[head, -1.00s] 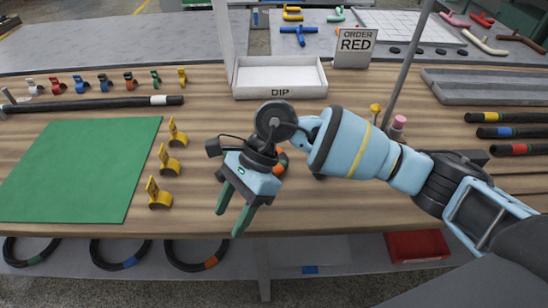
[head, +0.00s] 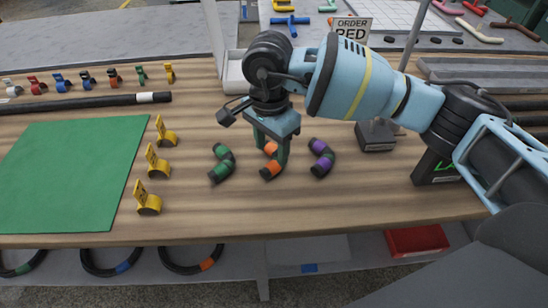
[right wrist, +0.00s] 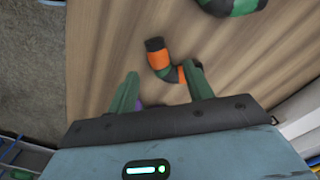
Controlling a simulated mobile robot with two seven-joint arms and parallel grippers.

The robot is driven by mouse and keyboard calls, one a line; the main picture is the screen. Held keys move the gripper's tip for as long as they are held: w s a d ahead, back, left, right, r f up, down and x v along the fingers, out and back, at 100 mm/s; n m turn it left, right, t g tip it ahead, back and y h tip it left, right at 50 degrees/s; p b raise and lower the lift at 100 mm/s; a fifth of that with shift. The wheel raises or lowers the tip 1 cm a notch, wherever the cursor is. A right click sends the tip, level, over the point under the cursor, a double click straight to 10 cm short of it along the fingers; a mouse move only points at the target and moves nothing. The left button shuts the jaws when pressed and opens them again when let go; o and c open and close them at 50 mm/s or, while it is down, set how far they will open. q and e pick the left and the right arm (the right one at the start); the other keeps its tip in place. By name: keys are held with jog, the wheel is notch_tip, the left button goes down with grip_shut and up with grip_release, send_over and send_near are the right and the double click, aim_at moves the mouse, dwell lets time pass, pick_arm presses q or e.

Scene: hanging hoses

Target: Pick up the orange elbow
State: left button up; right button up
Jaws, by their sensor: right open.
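The orange elbow (head: 271,171) is a short black bent hose piece with orange bands, lying on the wooden table. My right gripper (head: 271,152) points down over it, and its green fingers hide part of it in the head view. In the right wrist view, the orange elbow (right wrist: 159,60) shows just ahead of and partly between the open fingers of my right gripper (right wrist: 160,76). One end reaches close to the right-hand finger; I cannot tell whether they touch. The gripper holds nothing. My left gripper is not in view.
A green-banded elbow (head: 222,164) lies to the left and a purple-banded elbow (head: 321,158) to the right, both close by. Yellow clips (head: 149,198) stand beside the green mat (head: 70,175). The white tray (head: 233,75) is partly hidden behind my arm. The table's front is clear.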

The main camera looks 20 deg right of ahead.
aim_at(271, 165)
jog(key=shift+s+a+f, duration=0.1)
jog(key=shift+s+f, duration=0.05)
jog(key=shift+f, duration=1.15)
jog(key=shift+s+f, duration=0.1)
jog(key=shift+f, duration=1.2)
jog(key=shift+c, duration=0.4)
jog(key=c, duration=1)
